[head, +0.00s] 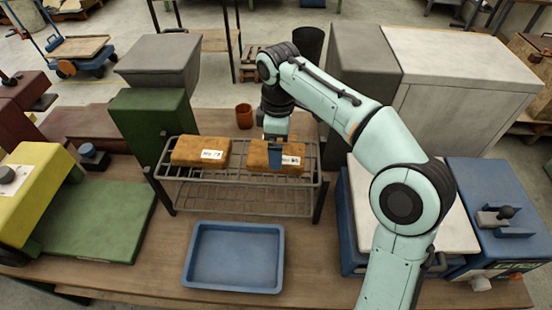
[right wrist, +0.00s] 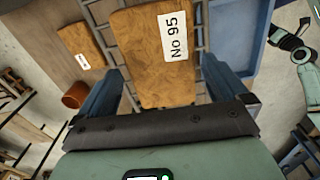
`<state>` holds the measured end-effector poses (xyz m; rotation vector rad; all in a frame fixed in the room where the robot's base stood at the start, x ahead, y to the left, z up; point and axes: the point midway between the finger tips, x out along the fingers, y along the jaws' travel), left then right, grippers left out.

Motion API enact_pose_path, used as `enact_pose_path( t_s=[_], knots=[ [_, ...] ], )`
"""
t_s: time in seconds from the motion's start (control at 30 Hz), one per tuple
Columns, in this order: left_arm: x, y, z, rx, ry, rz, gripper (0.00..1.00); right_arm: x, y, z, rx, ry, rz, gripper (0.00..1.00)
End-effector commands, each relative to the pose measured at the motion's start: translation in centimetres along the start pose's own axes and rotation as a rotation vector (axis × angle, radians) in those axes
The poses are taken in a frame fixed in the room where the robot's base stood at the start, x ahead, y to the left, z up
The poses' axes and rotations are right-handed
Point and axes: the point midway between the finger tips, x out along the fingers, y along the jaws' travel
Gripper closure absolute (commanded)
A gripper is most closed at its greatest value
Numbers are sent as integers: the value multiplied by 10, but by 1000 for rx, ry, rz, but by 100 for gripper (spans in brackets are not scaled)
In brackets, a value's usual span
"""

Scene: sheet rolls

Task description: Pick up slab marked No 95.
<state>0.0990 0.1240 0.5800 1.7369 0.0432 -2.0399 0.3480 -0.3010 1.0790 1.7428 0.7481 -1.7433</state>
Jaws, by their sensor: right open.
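The slab marked No 95 (right wrist: 150,60) is an orange-brown block with a white label, lying on a wire rack (head: 235,205). In the head view this slab (head: 258,158) is the right one of two on the rack, partly covered by my gripper. My right gripper (head: 276,157) is over it, pointing down. In the right wrist view its blue fingers (right wrist: 163,75) are apart, one on each side of the slab; whether they touch it I cannot tell. My left gripper is not in view.
A second slab (head: 201,151) lies to the left on the rack, its label hard to read. A blue tray (head: 235,285) stands empty in front of the rack. A brown cup (head: 244,116) stands behind it. Machines stand left and right on the wooden table.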

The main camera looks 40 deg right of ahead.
Motion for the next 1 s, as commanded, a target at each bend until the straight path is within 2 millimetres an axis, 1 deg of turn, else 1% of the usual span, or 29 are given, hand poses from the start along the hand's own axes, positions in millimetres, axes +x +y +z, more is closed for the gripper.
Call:
enact_pose_path(
  t_s=[0.03, 0.17, 0.43, 0.47, 0.5, 0.57, 0.6, 0.63, 0.87, 0.97, 1.0],
  knots=[
    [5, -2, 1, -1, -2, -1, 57, 11, -1, 1, 0, -3, -3, 0],
    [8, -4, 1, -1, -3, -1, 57, 24, 0, 1, 1, -1, -2, 0],
    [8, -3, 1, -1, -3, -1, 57, 26, 0, 0, 1, 2, 0, 0],
    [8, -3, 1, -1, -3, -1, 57, 26, 0, 0, 1, 2, 0, 6],
    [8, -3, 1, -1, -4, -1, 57, 26, 0, 0, 1, 2, 0, 20],
    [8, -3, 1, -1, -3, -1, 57, 26, 0, 0, 1, 2, 0, 39],
    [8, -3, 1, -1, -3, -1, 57, 26, 0, 0, 1, 1, 0, 52],
    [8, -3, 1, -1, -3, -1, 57, 25, 0, 0, 0, 3, 2, 57],
    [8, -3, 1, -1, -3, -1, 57, 23, 0, 0, 0, 3, 2, 57],
    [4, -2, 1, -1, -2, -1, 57, 13, 0, 0, 0, 3, 3, 57],
    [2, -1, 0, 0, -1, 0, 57, 7, 0, -1, 0, 5, 4, 57]
  ],
)
